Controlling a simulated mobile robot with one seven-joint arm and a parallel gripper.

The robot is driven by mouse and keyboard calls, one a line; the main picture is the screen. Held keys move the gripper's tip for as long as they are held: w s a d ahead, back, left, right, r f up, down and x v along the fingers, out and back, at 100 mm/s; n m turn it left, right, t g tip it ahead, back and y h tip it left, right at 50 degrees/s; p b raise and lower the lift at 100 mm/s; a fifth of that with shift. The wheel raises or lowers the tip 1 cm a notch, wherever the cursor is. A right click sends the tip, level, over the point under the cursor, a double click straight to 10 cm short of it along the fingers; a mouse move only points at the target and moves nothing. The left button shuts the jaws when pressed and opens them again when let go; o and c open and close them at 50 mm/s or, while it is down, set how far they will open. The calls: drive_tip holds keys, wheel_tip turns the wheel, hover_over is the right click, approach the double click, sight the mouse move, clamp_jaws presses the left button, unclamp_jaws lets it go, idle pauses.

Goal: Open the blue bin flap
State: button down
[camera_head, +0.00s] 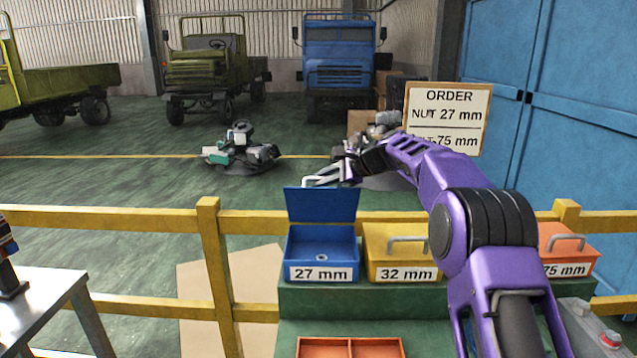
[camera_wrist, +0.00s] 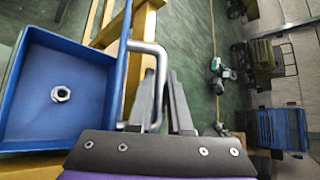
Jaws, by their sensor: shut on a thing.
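The blue bin (camera_head: 346,248), labelled 27 mm, has its blue flap (camera_head: 321,206) raised about upright at the back. One nut (camera_head: 321,258) lies inside; it also shows in the wrist view (camera_wrist: 61,94). The flap's grey handle (camera_wrist: 159,62) sticks out on the far side of the flap. My gripper (camera_head: 328,176) is behind the flap's top edge, shut on the handle. In the wrist view the flap is seen nearly edge-on, with the gripper fingers (camera_wrist: 170,95) at the handle beside it.
A yellow 32 mm bin (camera_head: 376,256) stands right beside the blue one, and an orange 75 mm bin (camera_head: 577,250) is farther right. Both are closed. A yellow rail (camera_head: 130,221) runs behind the bins. An order board (camera_head: 447,98) stands beyond. An orange tray (camera_head: 349,343) is in front, below.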

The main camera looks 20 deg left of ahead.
drive_tip(key=shift+w+a, duration=0.15)
drive_tip(key=shift+w, duration=0.2)
idle(0.4)
drive_tip(key=c, duration=0.8)
unclamp_jaws()
drive_tip(key=shift+c, duration=0.2)
drive_tip(key=shift+r, duration=0.1)
drive_tip(key=v, duration=1.7)
drive_tip(key=shift+w+r+b, duration=0.2)
drive_tip(key=shift+r+b, duration=0.15)
